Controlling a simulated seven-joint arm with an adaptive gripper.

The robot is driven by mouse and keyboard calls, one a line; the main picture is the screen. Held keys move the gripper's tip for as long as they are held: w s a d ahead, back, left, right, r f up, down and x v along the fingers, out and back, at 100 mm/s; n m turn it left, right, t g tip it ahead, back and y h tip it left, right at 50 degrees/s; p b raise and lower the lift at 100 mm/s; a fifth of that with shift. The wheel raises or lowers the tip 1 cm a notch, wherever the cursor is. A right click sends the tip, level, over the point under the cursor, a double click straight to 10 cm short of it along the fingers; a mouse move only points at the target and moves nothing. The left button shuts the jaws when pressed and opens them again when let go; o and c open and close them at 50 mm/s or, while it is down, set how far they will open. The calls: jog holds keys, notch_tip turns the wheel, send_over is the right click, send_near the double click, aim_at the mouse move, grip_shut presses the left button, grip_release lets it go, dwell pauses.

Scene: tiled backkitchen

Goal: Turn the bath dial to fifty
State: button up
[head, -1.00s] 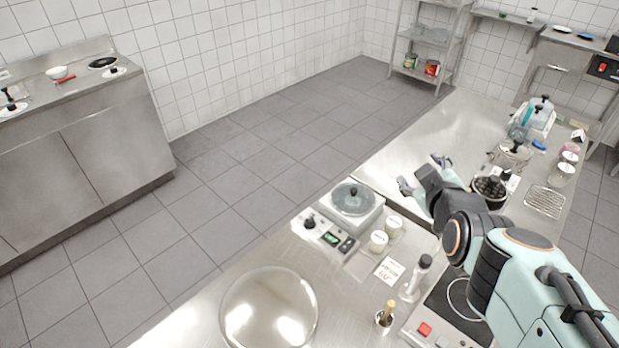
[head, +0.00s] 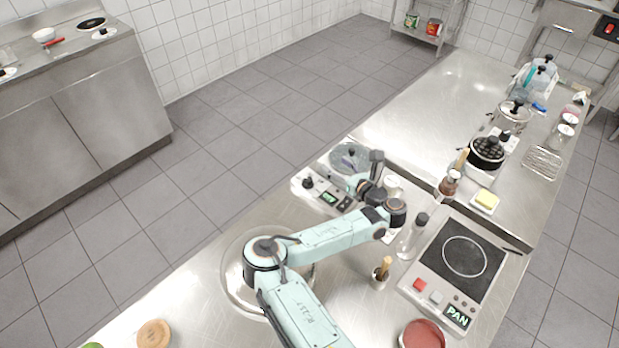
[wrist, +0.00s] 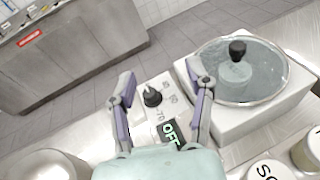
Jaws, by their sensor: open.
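The water bath (head: 330,193) stands on the steel counter, with a glass-lidded basin (wrist: 240,70) on its right side in the wrist view. Its black dial (head: 308,183) is on the control panel; in the wrist view the dial (wrist: 152,97) shows a light pointer mark. Numbers ring the dial, too small to read surely. A green display (wrist: 170,133) beside it reads OFF. My gripper (head: 354,184) is open and empty over the bath. In the wrist view the two fingers of my gripper (wrist: 163,88) spread either side of the dial, apparently not touching it.
A bottle (head: 412,238), an induction hob (head: 464,256) and a brush-like item in a small pot (head: 381,272) stand to the right.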

jog(key=n+g, duration=0.2)
send_near(308, 180)
jog(key=x, duration=0.3)
jog(key=shift+d, duration=0.1)
jog(key=x, duration=0.6)
jog(key=shift+w+f, duration=0.15)
jog(key=shift+w, duration=0.1)
grip_shut()
